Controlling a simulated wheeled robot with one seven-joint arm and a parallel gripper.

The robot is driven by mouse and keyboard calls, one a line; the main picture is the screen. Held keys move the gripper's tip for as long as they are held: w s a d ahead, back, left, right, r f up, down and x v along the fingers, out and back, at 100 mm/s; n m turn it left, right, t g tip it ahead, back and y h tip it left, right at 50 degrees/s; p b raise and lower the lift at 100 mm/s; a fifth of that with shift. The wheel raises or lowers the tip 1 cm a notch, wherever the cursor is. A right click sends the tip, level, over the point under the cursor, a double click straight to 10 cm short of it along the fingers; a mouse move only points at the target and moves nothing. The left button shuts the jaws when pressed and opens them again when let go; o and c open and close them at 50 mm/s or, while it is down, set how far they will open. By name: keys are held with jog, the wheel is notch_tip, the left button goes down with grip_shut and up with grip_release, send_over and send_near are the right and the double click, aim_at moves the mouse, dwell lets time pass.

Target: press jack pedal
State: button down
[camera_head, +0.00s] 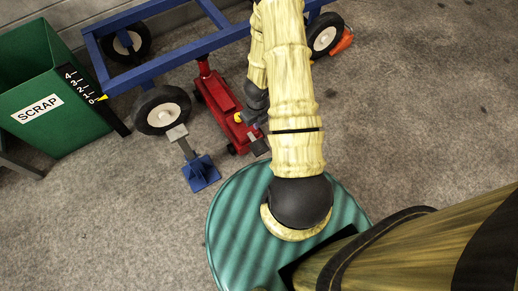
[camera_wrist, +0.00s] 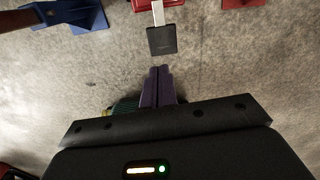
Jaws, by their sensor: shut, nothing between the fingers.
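The red jack (camera_head: 222,100) stands on the floor beneath the blue cart frame. Its dark, flat pedal (camera_wrist: 162,40) is on a pale stem reaching out from the red body (camera_wrist: 150,5) in the wrist view. The pedal also seems to show at the jack's near end (camera_head: 260,147) in the head view. My gripper (camera_wrist: 158,70) has its two purple fingers together with nothing between them. The fingers point at the pedal, with floor showing between in the picture; I cannot tell the height gap.
The blue cart (camera_head: 160,68) has black wheels beside the jack. A blue-based stand with a grey post (camera_head: 200,173) is left of the jack. A green scrap bin (camera_head: 35,80) stands far left. A teal ribbed drum (camera_head: 230,230) is below my arm. Floor at right is clear.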

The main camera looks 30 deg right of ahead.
jog(key=shift+s+d+f+m, duration=0.15)
jog(key=shift+f+m, duration=0.1)
jog(key=shift+f, duration=0.2)
jog(key=shift+s+a+f+m, duration=0.15)
jog(key=shift+f+m, duration=0.1)
jog(key=shift+f, duration=0.2)
jog(key=shift+d, duration=0.15)
jog(key=b, duration=0.7)
send_near(258, 146)
notch_tip(258, 146, down, 7)
jog(key=shift+r, duration=0.1)
